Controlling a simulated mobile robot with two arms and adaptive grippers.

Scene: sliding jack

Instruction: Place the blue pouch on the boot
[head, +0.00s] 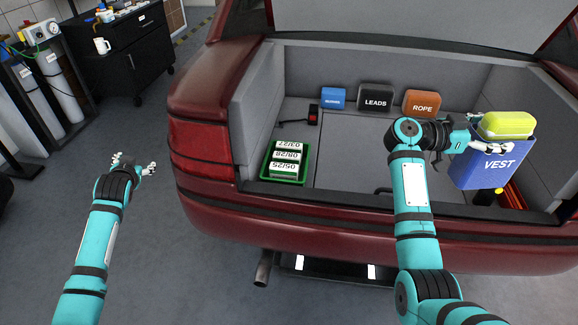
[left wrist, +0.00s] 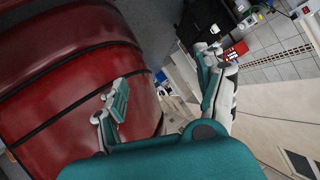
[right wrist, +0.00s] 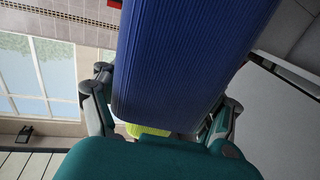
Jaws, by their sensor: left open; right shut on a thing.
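The blue pouch (head: 483,168), marked VEST with a yellow-green top, is held upright by my right gripper (head: 490,146) over the right side of the boot (head: 350,150). In the right wrist view the ribbed blue pouch (right wrist: 185,60) fills the space between the fingers (right wrist: 160,115). I cannot tell whether its underside touches anything. My left gripper (head: 138,164) is open and empty, outside the car to the left of the bumper. Its spread fingers also show in the left wrist view (left wrist: 165,95).
In the boot are a green crate (head: 264,170) of dated boxes, a small blue case (head: 333,98), a black LEADS case (head: 375,96) and an orange ROPE case (head: 421,103). Red and yellow items lie partly hidden below the pouch. The mid-floor is mostly clear.

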